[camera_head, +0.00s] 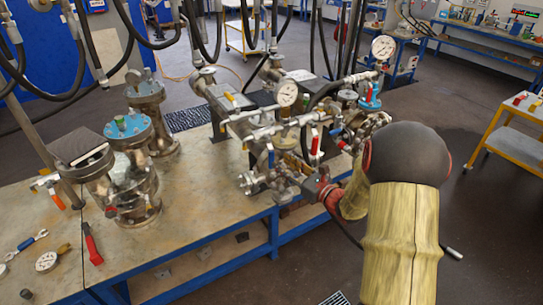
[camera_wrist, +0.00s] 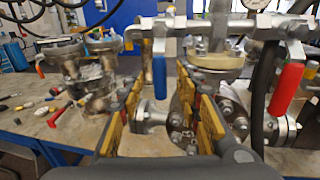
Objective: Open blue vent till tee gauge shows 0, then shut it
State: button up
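The blue vent handle (camera_wrist: 159,77) hangs down from the pipe tee in the wrist view; it also shows in the head view (camera_head: 270,157). A round white gauge (camera_head: 288,92) stands above that pipework; its needle is too small to read. Only part of a gauge face (camera_wrist: 262,22) shows at the top of the wrist view. My gripper (camera_wrist: 168,90) is open, its yellow-padded fingers spread to either side of the blue handle in the picture. I see no contact, and the depth between them is unclear. In the head view my gripper (camera_head: 300,183) is partly hidden among fittings.
A red handle (camera_wrist: 286,88) hangs to the right of the blue one. A flanged vessel (camera_wrist: 215,65) stands behind the fingers. A second gauge (camera_head: 383,47) is further right. Loose tools and a red-handled tool (camera_head: 92,245) lie on the bench's left. Black hoses hang above.

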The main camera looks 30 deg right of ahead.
aim_at(273, 157)
jog(key=b+x, duration=0.1)
jog(key=x, duration=0.5)
jog(key=shift+w+a, duration=0.15)
jog(key=shift+w, duration=0.2)
jog(key=shift+c, duration=0.7)
grip_shut()
